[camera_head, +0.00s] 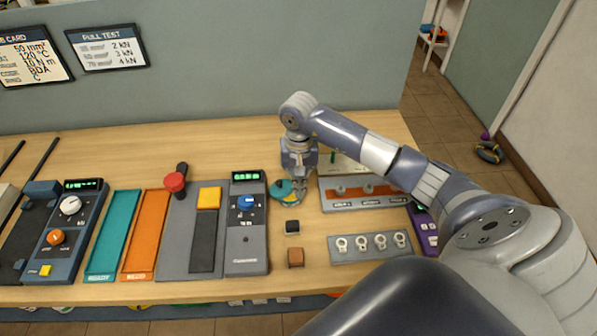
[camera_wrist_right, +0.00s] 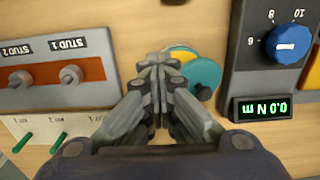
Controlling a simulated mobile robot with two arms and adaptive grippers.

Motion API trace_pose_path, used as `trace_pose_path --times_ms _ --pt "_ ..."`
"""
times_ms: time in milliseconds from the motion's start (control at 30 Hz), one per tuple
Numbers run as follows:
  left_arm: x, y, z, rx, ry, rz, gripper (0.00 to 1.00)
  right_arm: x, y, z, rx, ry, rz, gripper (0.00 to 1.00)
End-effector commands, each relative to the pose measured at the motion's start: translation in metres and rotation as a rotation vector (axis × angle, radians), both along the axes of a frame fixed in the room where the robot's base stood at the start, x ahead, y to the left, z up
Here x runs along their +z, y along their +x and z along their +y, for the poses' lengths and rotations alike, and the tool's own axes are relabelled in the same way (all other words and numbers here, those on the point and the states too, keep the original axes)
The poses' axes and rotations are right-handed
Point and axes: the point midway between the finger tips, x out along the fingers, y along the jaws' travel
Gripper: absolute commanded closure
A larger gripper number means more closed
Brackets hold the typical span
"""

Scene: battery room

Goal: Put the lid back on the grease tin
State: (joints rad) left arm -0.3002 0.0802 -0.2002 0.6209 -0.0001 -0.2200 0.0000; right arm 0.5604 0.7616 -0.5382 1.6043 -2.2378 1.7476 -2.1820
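A teal disc (camera_head: 280,189), which looks like the grease tin's lid, lies on the bench just right of the grey tester with the blue knob. In the right wrist view the teal disc (camera_wrist_right: 205,74) sits beside a yellow round surface (camera_wrist_right: 182,53), probably the open tin, partly hidden by my fingers. A small dark round part shows at the disc's edge. My right gripper (camera_head: 298,196) points down beside them. In the wrist view its fingertips (camera_wrist_right: 158,62) are together, with nothing clearly visible between them. My left gripper is not in view.
The tester (camera_head: 247,262) stands close left of the disc. The stud panel (camera_head: 345,204) is close right. A black block (camera_head: 292,227), a brown block (camera_head: 296,258) and a plate of rings (camera_head: 340,256) lie in front. Some bare bench shows between them.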

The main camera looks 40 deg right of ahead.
Motion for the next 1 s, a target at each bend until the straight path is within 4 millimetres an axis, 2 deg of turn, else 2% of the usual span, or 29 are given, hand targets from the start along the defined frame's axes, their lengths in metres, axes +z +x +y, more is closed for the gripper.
trace_pose_path --times_ms 1000 --pt "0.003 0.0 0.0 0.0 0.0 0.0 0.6 0.008 -0.017 -0.008 0.0 0.0 0.0 1.0"
